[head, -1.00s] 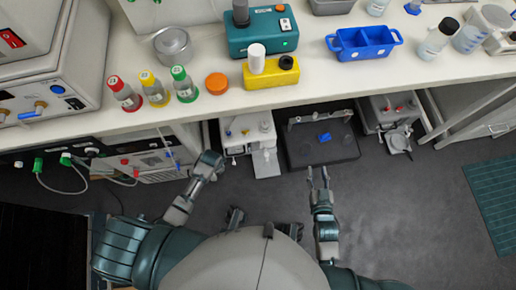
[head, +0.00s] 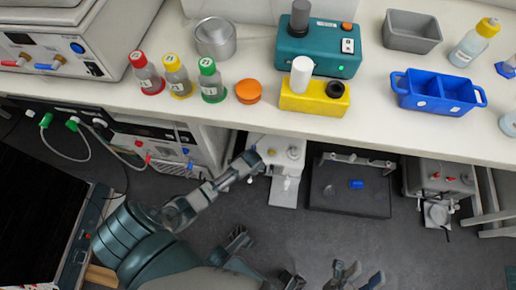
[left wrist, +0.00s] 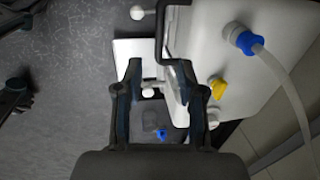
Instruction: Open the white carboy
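The white carboy (head: 274,151) stands on the floor under the bench, partly hidden by the bench edge and my left arm. A white body with a blue fitting, a clear tube and a yellow part fills the right of the left wrist view; it appears to be the carboy (left wrist: 222,60). My left gripper (head: 252,165) is at the carboy's left side in the head view. Its two fingers are apart and empty in the left wrist view (left wrist: 160,75); contact with the carboy cannot be told. My right gripper (head: 358,273) is open and empty at the bottom.
A black tray (head: 350,190) with a small blue item lies right of the carboy. A grey vessel with red caps (head: 447,178) stands farther right. The bench (head: 400,130) overhangs them, holding bottles, a yellow block (head: 315,98) and a blue rack (head: 436,92). Open floor lies in front.

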